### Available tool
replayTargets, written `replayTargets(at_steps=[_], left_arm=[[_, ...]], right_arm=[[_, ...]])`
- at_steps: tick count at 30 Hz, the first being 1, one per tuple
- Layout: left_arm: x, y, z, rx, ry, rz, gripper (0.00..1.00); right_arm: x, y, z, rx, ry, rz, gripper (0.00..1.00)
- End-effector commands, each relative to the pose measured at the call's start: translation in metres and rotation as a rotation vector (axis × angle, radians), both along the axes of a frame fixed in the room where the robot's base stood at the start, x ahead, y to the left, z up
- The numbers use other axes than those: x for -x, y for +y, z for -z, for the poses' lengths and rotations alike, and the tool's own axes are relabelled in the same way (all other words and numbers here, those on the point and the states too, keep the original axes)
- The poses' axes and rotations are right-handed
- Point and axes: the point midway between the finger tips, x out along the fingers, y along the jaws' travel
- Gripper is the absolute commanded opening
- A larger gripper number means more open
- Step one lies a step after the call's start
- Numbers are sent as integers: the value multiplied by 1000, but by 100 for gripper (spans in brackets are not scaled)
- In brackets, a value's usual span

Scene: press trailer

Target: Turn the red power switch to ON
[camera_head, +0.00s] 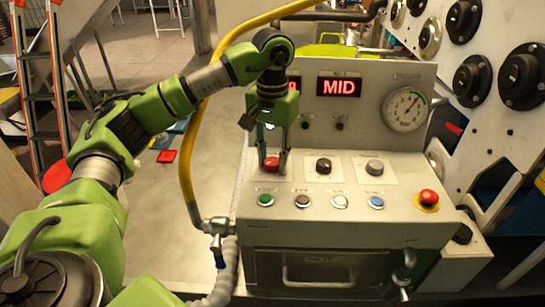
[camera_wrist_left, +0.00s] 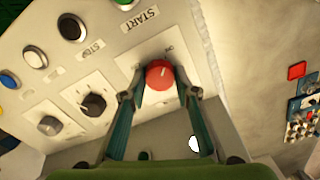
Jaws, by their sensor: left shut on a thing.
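The red power switch (camera_head: 271,163) is a round knob on a white plate at the left of the sloped console top. In the left wrist view the red knob (camera_wrist_left: 159,74) carries a pale pointer line, and the small marks around it are too small to read surely. My left gripper (camera_head: 271,168) reaches down over it from above. In the left wrist view its two fingers (camera_wrist_left: 159,94) stand on either side of the knob, shut on it. In the head view the fingers partly hide the knob. My right gripper is in neither view.
Black (camera_head: 323,165) and grey (camera_head: 375,167) knobs sit right of the red one. Several push buttons run along the front, with a red mushroom button (camera_head: 428,197) at the right. A red "MID" display (camera_head: 339,87) and a gauge (camera_head: 405,109) stand behind. A yellow hose (camera_head: 187,150) passes at the left.

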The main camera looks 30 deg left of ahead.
Motion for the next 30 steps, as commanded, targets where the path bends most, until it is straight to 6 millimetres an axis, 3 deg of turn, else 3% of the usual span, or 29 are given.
replayTargets(at_steps=[13, 14, 15, 26, 30], left_arm=[[-1, 0, -2, 1, -3, 9, 7], [-1, 0, -2, 1, -3, 9, 36], [-1, 0, -2, 1, -3, 9, 45], [0, 0, -2, 0, -2, 8, 45], [-1, 0, -14, 0, -4, 8, 45]], right_arm=[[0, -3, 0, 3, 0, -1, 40], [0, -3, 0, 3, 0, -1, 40], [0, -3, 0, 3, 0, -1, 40], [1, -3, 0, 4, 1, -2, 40], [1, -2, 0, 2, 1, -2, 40]])
